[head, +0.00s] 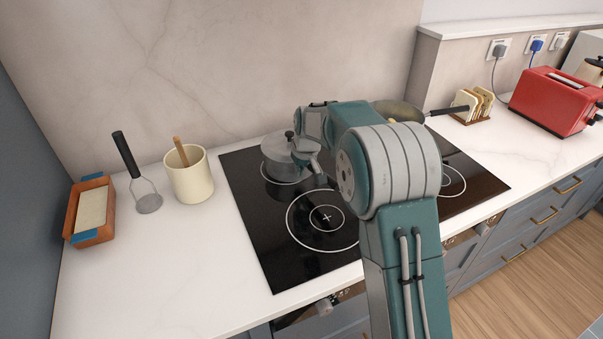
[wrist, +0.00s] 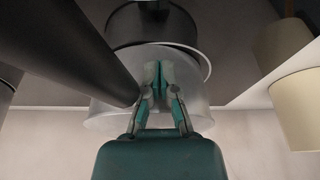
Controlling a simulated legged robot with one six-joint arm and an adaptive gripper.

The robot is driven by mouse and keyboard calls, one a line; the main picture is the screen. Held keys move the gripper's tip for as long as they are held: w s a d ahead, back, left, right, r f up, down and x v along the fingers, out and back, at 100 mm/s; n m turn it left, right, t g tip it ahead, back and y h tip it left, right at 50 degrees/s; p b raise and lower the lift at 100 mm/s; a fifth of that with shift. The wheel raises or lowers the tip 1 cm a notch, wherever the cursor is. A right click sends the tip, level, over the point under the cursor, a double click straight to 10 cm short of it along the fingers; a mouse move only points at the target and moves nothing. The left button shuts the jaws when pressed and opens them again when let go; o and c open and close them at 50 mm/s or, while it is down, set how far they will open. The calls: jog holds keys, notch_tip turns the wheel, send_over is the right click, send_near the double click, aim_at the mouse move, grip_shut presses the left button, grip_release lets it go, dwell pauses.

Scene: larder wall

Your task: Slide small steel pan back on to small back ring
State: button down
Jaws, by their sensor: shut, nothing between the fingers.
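The small steel pan (head: 281,158), with a dark knob above it, stands at the back left of the black hob (head: 262,235). A white ring line shows around the front of its base, so it is over or close to the small back ring (head: 268,181); exact centring is unclear. My gripper (head: 317,171) is low at the pan's front right, partly hidden by my arm. In the wrist view my gripper (wrist: 158,78) is shut and empty, its fingertips against or just before the pan's pale steel side (wrist: 104,118). Contact is not clear.
A cream crock (head: 189,175), a masher (head: 137,172) and a wooden box (head: 91,210) stand left of the hob. Another pan (head: 400,111) is at the back right, partly behind my arm. The large front left ring (head: 300,220) is bare.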

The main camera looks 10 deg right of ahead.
jog(key=shift+a, duration=0.3)
jog(key=shift+r, duration=0.2)
jog(key=s+d+r+m, duration=0.1)
jog(key=s+d+r, duration=0.1)
jog(key=s+r, duration=0.45)
jog(key=s+d+r, duration=0.1)
jog(key=s+r, duration=0.3)
jog(key=r, duration=0.5)
jog(key=s+d+m+t, duration=0.1)
jog(key=s+d, duration=0.1)
jog(key=s, duration=1.2)
jog(key=s+d+f+m+t+h, duration=0.1)
jog(key=s+d+m, duration=0.1)
jog(key=s, duration=1.3)
jog(key=shift+d+f+m, duration=0.25)
jog(key=shift+d+m, duration=0.05)
jog(key=shift+d, duration=0.4)
jog(key=shift+w, duration=0.1)
